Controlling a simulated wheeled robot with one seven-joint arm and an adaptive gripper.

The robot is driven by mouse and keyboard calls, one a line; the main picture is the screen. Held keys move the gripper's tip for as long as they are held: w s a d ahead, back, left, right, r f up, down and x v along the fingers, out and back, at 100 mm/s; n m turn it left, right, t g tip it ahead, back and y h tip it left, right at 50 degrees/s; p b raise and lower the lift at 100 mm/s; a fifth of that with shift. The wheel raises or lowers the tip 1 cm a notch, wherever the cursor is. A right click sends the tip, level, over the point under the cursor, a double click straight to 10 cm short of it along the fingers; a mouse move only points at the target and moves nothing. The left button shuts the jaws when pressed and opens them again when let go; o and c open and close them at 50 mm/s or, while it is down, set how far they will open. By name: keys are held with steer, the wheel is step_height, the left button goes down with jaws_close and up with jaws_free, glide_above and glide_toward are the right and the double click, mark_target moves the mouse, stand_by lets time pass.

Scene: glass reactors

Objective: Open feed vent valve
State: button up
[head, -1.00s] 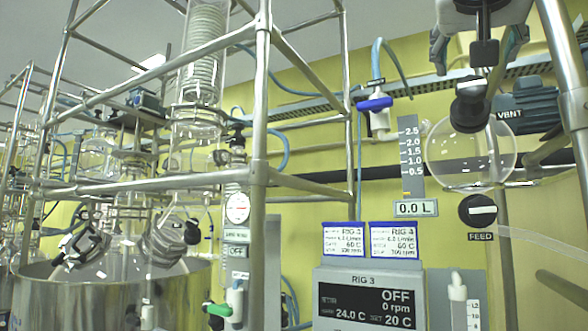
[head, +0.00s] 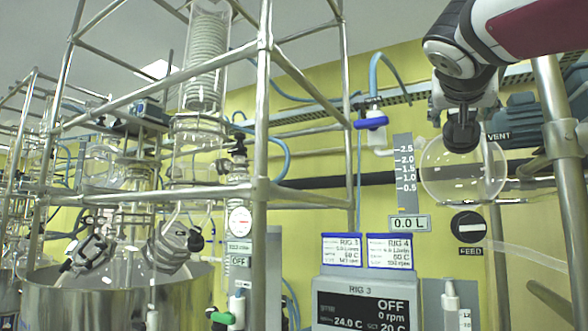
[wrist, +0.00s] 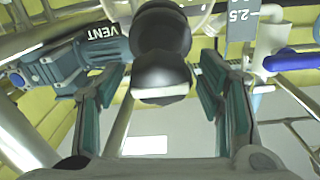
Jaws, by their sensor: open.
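I see no clear contact. In the head view my arm comes from the upper right, and the gripper is hard to make out above the knob.
The FEED knob (head: 469,226) with a white bar is below the vessel. A blue-handled valve (head: 371,123) and a level scale (head: 404,170) are to the left. A steel frame post (head: 562,150) stands close on the right. The RIG 3 control box (head: 362,300) is lower down.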

steer(key=c, duration=1.2)
steer(key=shift+n, duration=0.3)
